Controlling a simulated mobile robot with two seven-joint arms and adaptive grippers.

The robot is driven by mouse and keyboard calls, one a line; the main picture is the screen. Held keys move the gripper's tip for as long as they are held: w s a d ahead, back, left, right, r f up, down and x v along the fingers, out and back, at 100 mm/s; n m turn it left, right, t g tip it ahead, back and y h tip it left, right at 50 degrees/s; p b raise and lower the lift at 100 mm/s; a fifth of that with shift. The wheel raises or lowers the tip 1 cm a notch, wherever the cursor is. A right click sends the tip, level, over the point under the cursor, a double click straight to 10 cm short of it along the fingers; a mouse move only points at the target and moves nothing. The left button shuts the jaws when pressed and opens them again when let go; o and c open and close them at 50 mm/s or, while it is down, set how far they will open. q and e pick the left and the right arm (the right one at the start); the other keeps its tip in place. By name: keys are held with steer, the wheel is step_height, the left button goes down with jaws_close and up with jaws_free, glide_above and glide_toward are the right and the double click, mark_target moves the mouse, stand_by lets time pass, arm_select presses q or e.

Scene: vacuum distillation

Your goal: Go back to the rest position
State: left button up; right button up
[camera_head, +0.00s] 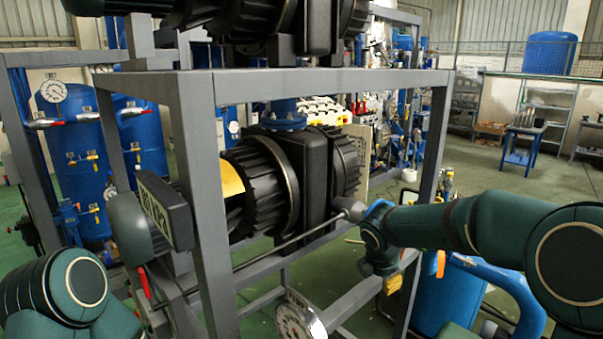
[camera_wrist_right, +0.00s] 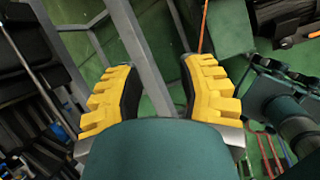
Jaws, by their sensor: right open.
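My right gripper (camera_head: 393,283) hangs below the right forearm in the head view, at the right side of the grey metal frame (camera_head: 196,150). Only its yellow fingertip part shows there, small and partly hidden by the wrist. In the right wrist view my right gripper (camera_wrist_right: 153,85) has its two yellow-and-black fingers spread wide. Nothing is between them, only the green floor and grey frame bars beyond. My left arm enters at the lower left of the head view, and its gripper is not seen.
A black ribbed pump (camera_head: 262,185) sits inside the frame. A dial gauge (camera_head: 298,318) is low in front, close to the right arm. Blue tanks (camera_head: 75,150) stand at the left and a blue vessel (camera_head: 447,300) at the lower right. Open green floor (camera_head: 480,165) lies beyond, at right.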

steer(key=s+a+f+m+g+y+b, duration=0.1)
steer(key=s+a+f+m+y, duration=0.2)
steer(key=f, duration=0.6)
steer(key=s+a+f+m+g+b, duration=0.1)
steer(key=s+a+f+m+b, duration=0.15)
steer(key=s+f+m, duration=0.5)
steer(key=s+a+f+m+y+b, duration=0.1)
steer(key=s+a+f+y, duration=0.15)
steer(key=f, duration=0.75)
steer(key=s+a+f+m+b, duration=0.1)
steer(key=s+f+m+b, duration=0.1)
steer(key=s+f+m, duration=0.8)
steer(key=s+m, duration=0.3)
steer(key=s, duration=0.1)
steer(key=shift+f+y+b, duration=0.25)
steer(key=shift+y+b, duration=0.05)
steer(key=shift+y, duration=0.05)
steer(key=shift+w+a, duration=0.1)
